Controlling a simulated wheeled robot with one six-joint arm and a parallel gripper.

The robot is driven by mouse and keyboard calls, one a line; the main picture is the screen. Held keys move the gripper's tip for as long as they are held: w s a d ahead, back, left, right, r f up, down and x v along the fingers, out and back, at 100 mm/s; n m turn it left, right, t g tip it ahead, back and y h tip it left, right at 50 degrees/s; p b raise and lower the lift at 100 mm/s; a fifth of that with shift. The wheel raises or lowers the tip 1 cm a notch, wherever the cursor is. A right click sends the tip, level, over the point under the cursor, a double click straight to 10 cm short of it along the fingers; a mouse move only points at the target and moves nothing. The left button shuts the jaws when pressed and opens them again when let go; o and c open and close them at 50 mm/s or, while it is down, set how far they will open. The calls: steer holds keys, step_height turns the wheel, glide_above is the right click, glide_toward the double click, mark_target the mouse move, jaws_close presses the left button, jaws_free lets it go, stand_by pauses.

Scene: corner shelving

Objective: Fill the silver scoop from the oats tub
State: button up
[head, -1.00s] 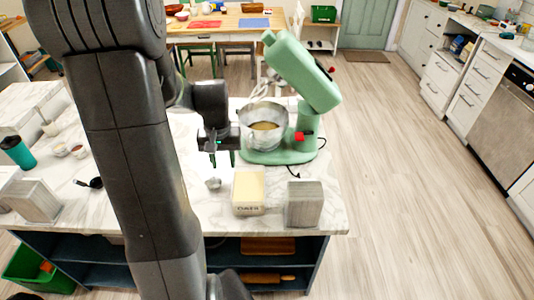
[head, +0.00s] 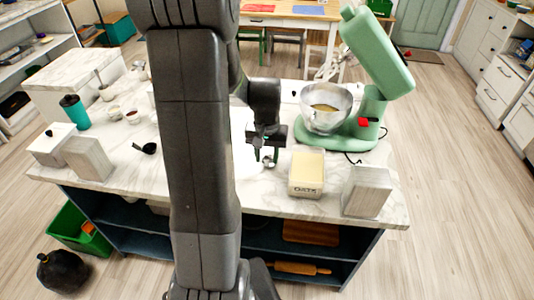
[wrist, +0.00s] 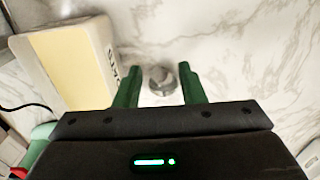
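The silver scoop (wrist: 160,79) shows in the wrist view on the white marble counter, between the tips of my two green fingers. My gripper (wrist: 158,74) is open, with a gap on both sides of the scoop. In the head view my gripper (head: 266,161) is low over the counter, and the small scoop (head: 268,158) is partly hidden by it. The oats tub (head: 306,174), clear with pale contents and an OATS label, stands just right of my gripper. It also shows at the left of the wrist view (wrist: 68,66).
A grey box (head: 367,190) stands right of the tub. The green stand mixer (head: 350,135) with its steel bowl (head: 326,120) is behind it. Counter left of my gripper is fairly clear.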

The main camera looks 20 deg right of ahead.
jaws_close()
steer(key=shift+r+p, duration=1.95)
steer(key=shift+r, duration=0.7)
